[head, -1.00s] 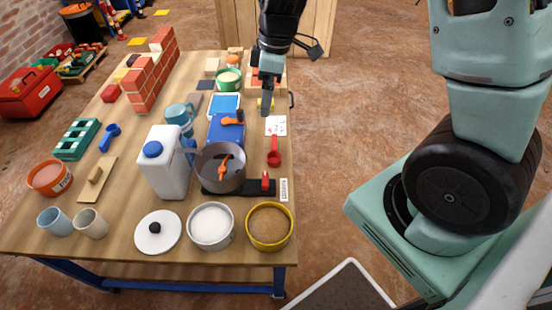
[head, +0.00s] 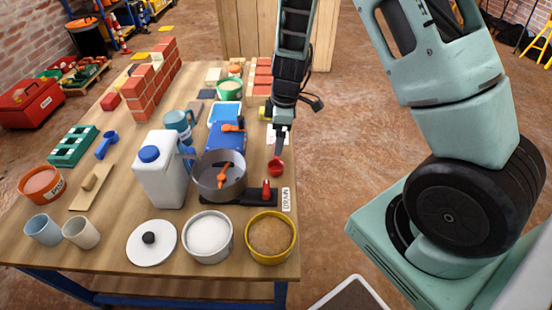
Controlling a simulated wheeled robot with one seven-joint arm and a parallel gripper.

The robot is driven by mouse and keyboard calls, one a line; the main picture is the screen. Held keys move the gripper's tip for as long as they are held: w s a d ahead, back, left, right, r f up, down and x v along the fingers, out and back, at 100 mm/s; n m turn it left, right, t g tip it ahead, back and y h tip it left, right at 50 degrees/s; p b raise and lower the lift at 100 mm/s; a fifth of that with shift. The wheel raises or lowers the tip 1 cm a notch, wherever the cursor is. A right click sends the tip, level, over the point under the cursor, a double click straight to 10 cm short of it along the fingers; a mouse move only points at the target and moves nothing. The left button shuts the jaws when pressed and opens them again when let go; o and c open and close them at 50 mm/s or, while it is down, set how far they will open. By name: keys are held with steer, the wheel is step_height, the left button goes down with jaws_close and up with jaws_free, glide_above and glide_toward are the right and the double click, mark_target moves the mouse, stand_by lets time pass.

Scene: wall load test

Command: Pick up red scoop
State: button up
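The red scoop (head: 276,167) lies near the right edge of the wooden table, with its round bowl toward me. Its handle is mostly hidden behind my gripper. My gripper (head: 279,150) points down over the handle end of the scoop, just beyond the bowl. The fingers are seen nearly edge-on and are small. I cannot tell whether they are apart, or whether they touch the handle.
A grey pot (head: 207,183) and a black strip with a red knob (head: 266,190) stand nearer me. A blue box (head: 227,137) lies left of the scoop. A yellow tub (head: 270,252) stands at the front right corner.

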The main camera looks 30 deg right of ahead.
mark_target(276, 159)
steer(key=f, duration=0.3)
steer(key=f+b, duration=0.1)
steer(key=f, duration=0.1)
steer(key=shift+s+a+f, duration=0.1)
steer(key=shift+a+f, duration=0.05)
steer(key=shift+a, duration=0.15)
steer(key=c, duration=1)
